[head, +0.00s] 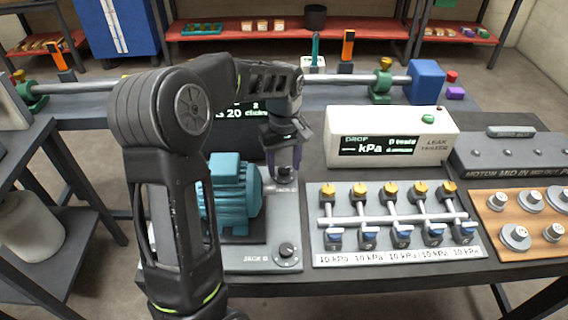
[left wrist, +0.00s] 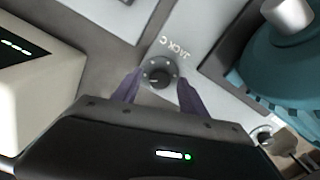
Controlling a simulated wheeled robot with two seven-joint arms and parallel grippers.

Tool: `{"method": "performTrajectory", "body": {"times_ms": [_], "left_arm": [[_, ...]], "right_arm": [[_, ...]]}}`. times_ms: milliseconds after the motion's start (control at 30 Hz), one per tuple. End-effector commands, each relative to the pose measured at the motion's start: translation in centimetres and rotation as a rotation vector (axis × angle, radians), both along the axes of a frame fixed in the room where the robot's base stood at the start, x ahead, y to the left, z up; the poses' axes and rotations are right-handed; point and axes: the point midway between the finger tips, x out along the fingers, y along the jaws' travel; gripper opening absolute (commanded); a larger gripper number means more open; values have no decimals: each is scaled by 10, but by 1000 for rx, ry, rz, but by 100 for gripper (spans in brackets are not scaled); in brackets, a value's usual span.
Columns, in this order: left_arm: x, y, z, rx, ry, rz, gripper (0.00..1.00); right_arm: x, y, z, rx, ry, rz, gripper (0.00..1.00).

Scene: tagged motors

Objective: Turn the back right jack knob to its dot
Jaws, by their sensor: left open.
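The back right jack knob, labelled JACK C, is a small dark round knob (left wrist: 159,75) on the pale motor base plate (left wrist: 222,105). A ring of small marks surrounds it; I cannot tell which is its dot. In the head view the knob (head: 284,175) is partly hidden below my left gripper (head: 284,163). My left gripper, also in the left wrist view (left wrist: 160,80), is open, with purple fingers on either side of the knob. I cannot tell whether they touch it. My right gripper is not in view.
The teal motor (head: 232,190) stands close left of the gripper in the head view. A front jack knob (head: 286,250) sits nearer on the same plate. The white leak tester (head: 390,137) and the valve panel (head: 395,252) stand to the right.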

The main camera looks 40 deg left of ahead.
Motion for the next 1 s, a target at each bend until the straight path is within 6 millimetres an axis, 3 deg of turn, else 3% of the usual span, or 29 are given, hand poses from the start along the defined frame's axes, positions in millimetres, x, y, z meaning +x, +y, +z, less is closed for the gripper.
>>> {"method": "performTrajectory", "body": {"times_ms": [500,1000], "left_arm": [[1,0,70,0,-4,1,50],[0,0,76,0,-1,0,50]], "right_arm": [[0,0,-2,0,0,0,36],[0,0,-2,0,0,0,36]]}}
